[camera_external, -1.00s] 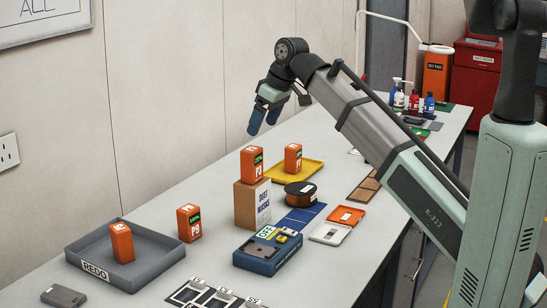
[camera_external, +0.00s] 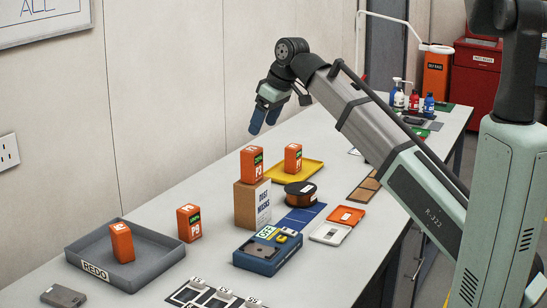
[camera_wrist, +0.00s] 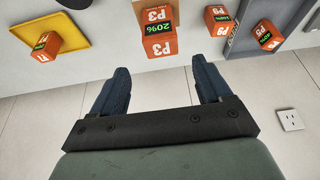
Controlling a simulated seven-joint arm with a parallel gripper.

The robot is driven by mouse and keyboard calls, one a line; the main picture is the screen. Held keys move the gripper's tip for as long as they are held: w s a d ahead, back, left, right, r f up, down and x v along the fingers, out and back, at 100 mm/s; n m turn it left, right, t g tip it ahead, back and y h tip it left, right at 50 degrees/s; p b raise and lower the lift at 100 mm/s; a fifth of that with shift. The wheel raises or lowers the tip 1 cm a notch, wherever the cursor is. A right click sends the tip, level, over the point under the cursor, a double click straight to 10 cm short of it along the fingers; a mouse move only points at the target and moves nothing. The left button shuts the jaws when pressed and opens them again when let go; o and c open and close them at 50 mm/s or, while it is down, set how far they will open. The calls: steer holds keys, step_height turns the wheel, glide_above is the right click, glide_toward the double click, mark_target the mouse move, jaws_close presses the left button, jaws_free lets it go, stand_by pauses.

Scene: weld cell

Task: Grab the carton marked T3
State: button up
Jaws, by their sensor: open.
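Several orange cartons are in view, and I cannot read T3 on any of them. One marked P3 (camera_external: 252,166) stands on a cardboard dust-mask box; it also shows at the top middle of the wrist view (camera_wrist: 158,30). Another (camera_external: 293,158) stands in the yellow tray. A third (camera_external: 189,224) stands on the bench beside the grey tray. A fourth (camera_external: 122,243) stands inside that tray. My gripper (camera_external: 265,120) is open, high over the far bench near the wall, apart from every carton. Its fingers are empty in the wrist view (camera_wrist: 160,73).
The dust-mask box (camera_external: 263,204), grey REDO tray (camera_external: 140,277), yellow tray (camera_external: 318,166), blue OFF device (camera_external: 262,260) and dark spool (camera_external: 300,196) stand on the bench. Bottles (camera_external: 414,101) stand at the far end. The wall (camera_external: 165,100) runs along the left. Bare bench lies around the trays.

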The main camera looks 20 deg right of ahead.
steer(key=w+d+f+m+h, duration=0.15)
steer(key=w+d+f, duration=0.25)
steer(key=d, duration=1.2)
steer(key=w+d+f+m+g, duration=0.1)
steer(key=w+d+f+m, duration=0.25)
steer(key=d, duration=1.25)
steer(key=w+d+f+m+h, duration=0.1)
steer(key=w+d+f, duration=0.4)
steer(key=d, duration=1.2)
steer(key=a+f+n, duration=0.1)
steer(key=f+n, duration=0.1)
steer(key=f, duration=0.2)
steer(key=f+n, duration=0.3)
steer(key=f, duration=0.2)
steer(key=a+f+n+g, duration=0.1)
steer(key=f+n, duration=0.1)
steer(key=f, duration=0.2)
steer(key=shift+w+a+f+n+y, duration=0.2)
steer(key=shift+a+n+y, duration=0.1)
steer(key=shift+n+y, duration=0.1)
steer(key=c, duration=1.1)
